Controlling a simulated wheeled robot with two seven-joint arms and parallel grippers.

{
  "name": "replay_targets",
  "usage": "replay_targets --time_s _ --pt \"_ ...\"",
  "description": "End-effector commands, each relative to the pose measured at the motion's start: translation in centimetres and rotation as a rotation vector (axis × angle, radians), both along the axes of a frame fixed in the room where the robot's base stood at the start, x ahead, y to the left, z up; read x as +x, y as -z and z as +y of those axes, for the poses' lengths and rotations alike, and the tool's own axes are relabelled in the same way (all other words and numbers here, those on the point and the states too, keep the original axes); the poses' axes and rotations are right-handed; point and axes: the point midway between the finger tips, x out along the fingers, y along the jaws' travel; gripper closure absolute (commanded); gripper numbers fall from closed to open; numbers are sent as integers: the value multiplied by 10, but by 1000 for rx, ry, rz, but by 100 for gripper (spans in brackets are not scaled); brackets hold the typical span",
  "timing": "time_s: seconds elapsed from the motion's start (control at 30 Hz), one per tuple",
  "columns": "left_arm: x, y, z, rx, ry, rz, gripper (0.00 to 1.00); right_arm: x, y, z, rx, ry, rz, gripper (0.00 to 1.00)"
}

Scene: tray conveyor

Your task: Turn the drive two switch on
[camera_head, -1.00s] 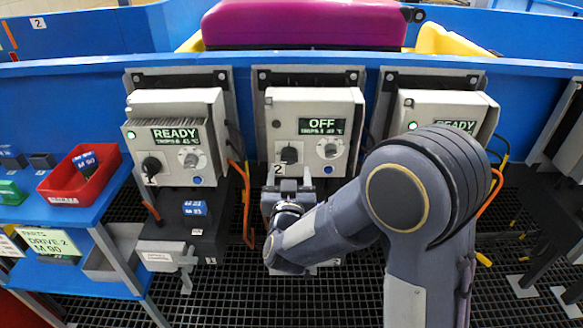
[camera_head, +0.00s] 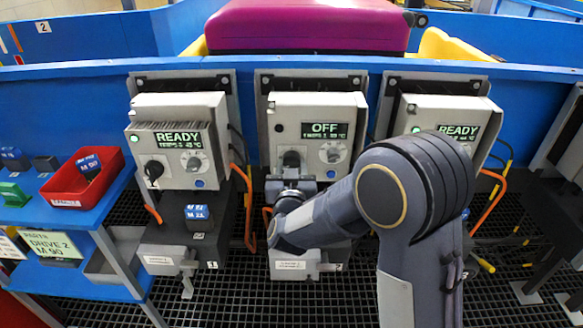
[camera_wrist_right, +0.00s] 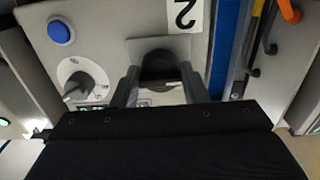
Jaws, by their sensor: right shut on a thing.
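The drive two box (camera_head: 310,108) is the middle grey box, and its display (camera_head: 324,130) reads OFF. Its black rotary switch (camera_head: 291,158) is on the lower left of the front. My right gripper (camera_head: 291,180) is up against the box from below, its fingers largely hidden by my own wrist. In the right wrist view the black switch knob (camera_wrist_right: 158,66) sits between the fingers of my right gripper (camera_wrist_right: 160,85), which is shut on it. The white label with a 2 (camera_wrist_right: 184,14) is beside it. My left gripper is not in view.
A grey dial (camera_head: 333,153) and a blue button (camera_wrist_right: 61,32) are near the switch. The left box (camera_head: 178,105) and right box (camera_head: 450,108) both read READY. A red parts bin (camera_head: 82,176) stands on the blue shelf. A purple case (camera_head: 310,25) is behind.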

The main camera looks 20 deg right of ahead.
Motion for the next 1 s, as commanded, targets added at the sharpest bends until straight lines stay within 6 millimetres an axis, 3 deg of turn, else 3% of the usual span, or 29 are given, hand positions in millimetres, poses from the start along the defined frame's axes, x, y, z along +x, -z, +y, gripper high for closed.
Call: replay_targets --time_s 0.47,1.0 --pt "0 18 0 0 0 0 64 0 3 0 118 1 -34 83" --pt "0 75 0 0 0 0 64 0 5 0 583 1 -169 83"
